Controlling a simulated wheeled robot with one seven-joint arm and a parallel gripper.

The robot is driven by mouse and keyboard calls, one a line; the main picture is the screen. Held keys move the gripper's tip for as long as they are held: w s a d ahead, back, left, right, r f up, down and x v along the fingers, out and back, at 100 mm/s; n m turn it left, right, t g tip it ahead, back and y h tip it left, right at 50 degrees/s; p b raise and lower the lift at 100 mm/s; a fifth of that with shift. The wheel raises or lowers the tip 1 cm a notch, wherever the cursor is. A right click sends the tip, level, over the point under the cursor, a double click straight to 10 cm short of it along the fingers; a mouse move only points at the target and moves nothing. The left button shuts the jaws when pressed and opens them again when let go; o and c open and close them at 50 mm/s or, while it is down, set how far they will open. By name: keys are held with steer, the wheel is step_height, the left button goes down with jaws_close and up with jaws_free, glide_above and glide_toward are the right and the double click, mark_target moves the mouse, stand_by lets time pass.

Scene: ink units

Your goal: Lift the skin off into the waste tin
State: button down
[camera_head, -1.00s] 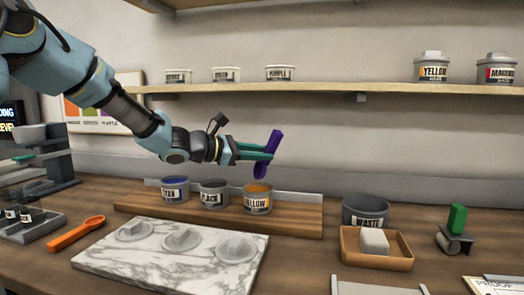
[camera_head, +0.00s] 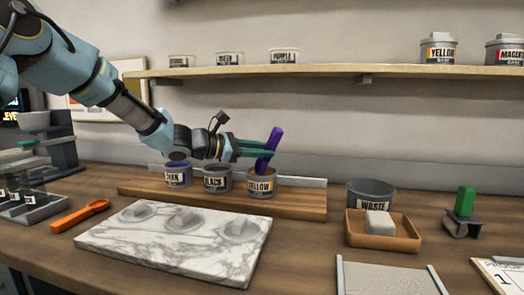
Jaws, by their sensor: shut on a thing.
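My gripper (camera_head: 262,150) is shut on a purple tool (camera_head: 270,148), held nearly upright with a slight tilt. The tool's lower end reaches the mouth of the yellow ink tin (camera_head: 261,183); whether it touches the ink cannot be told. No separate skin can be made out on the ink. The cyan tin (camera_head: 178,175) and the black tin (camera_head: 217,179) stand to the left of the yellow tin on a wooden board (camera_head: 300,203). The grey waste tin (camera_head: 371,193) stands on the bench to the right, apart from the board.
A marble slab (camera_head: 190,255) with several lids lies in front. A wooden tray (camera_head: 383,238) with a white block sits before the waste tin. An orange tool (camera_head: 78,216) lies left. A shelf (camera_head: 330,73) with tins runs above.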

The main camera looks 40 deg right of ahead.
step_height(320, 180, up, 7)
steer(key=p, duration=0.4)
steer(key=shift+r+p, duration=0.15)
steer(key=shift+p, duration=0.2)
